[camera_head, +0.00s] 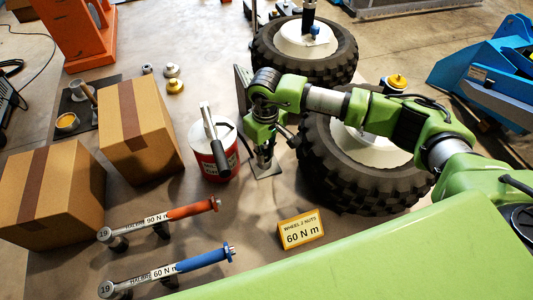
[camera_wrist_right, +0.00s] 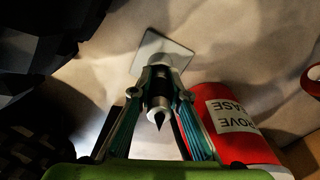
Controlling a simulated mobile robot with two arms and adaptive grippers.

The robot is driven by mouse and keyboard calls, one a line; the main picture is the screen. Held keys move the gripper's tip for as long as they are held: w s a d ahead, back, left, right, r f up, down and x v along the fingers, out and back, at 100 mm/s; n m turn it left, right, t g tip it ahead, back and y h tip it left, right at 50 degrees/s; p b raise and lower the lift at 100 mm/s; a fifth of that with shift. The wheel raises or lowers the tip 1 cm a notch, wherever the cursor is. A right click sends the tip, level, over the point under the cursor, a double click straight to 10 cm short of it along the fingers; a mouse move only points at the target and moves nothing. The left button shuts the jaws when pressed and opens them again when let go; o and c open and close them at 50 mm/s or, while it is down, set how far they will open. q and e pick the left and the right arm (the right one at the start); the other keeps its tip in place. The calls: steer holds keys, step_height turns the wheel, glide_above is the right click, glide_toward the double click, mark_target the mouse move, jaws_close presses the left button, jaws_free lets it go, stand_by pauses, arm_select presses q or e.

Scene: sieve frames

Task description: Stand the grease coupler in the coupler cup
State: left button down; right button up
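My right gripper (camera_head: 264,150) points down beside the red grease pail (camera_head: 212,166). In the right wrist view its fingers (camera_wrist_right: 160,78) are closed around a dark and silver cylindrical part with a pointed black end, which looks like the grease coupler (camera_wrist_right: 158,100). Directly beyond the fingertips is a grey square plate (camera_wrist_right: 166,46) on the table, which also shows under the gripper in the head view (camera_head: 270,171). It looks like the base of the coupler cup; the cup itself is largely hidden by the fingers. Whether the coupler touches it I cannot tell. My left gripper is out of view.
Cardboard boxes (camera_head: 137,130) (camera_head: 48,195) stand left. Two torque wrenches (camera_head: 160,219) (camera_head: 168,270) and a yellow 60 N m sign (camera_head: 300,230) are in front. A clear table patch lies between wrenches and sign.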

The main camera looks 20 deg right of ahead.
steer(key=o, duration=0.3)
steer(key=shift+s+f, duration=0.3)
steer(key=shift+f, duration=0.3)
steer(key=shift+s+f, duration=0.3)
steer(key=shift+f, duration=0.3)
steer(key=shift+o, duration=0.2)
steer(key=shift+w+f, duration=0.15)
steer(key=shift+w, duration=0.05)
steer(key=shift+o, duration=0.2)
steer(key=shift+w+f, duration=0.2)
steer(key=shift+w, duration=0.3)
steer(key=shift+s+r, duration=0.15)
steer(key=shift+r, duration=0.05)
steer(key=shift+c, duration=0.2)
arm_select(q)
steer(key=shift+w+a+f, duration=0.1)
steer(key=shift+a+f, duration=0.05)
arm_select(e)
steer(key=shift+s+a, duration=0.1)
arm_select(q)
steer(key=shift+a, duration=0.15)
arm_select(e)
steer(key=shift+r, duration=0.1)
steer(key=r, duration=1.2)
steer(key=shift+w+r, duration=0.15)
steer(key=shift+w, duration=0.05)
